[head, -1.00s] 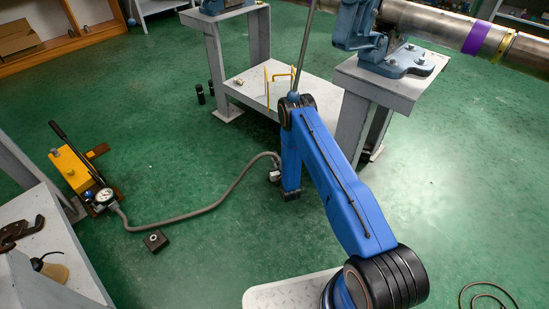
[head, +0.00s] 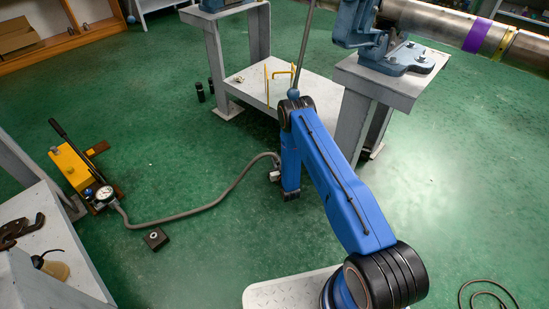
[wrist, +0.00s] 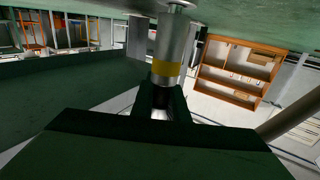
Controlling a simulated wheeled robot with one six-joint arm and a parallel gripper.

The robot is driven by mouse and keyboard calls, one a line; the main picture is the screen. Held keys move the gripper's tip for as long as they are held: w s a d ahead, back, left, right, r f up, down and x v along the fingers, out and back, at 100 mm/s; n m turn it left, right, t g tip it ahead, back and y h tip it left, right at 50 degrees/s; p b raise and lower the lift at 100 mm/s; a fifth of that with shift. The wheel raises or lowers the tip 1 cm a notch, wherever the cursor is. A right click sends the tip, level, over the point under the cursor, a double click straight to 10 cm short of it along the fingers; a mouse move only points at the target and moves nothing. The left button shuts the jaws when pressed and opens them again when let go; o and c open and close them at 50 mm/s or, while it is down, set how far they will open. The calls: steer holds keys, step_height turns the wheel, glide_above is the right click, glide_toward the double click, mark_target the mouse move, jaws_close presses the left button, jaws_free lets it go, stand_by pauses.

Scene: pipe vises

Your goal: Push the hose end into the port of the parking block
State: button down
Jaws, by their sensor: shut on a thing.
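The grey hose (head: 205,207) runs across the green floor from the yellow hand pump (head: 72,167) to my gripper. My gripper (wrist: 163,103) is shut on the hose end (wrist: 172,50), a silver metal coupling with a yellow band, in the wrist view. In the head view the gripper shows only as a small grey part beside my blue arm, and the jaws cannot be made out. A small dark block with a round port on top, apparently the parking block (head: 155,239), lies on the floor left of my gripper, clearly apart from it. The block cannot be made out in the wrist view.
A grey bench (head: 60,262) with tools stands at the lower left. A grey stand with a low shelf (head: 257,88) and a vise stand (head: 398,80) holding a large pipe (head: 425,17) are behind my arm. Open floor lies between gripper and block.

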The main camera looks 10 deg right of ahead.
steer(key=shift+f, duration=0.3)
steer(key=c, duration=1.6)
jaws_free()
steer(key=shift+c, duration=0.2)
steer(key=s+d, duration=0.1)
steer(key=s, duration=1.6)
steer(key=shift+d, duration=0.4)
steer(key=shift+s, duration=0.1)
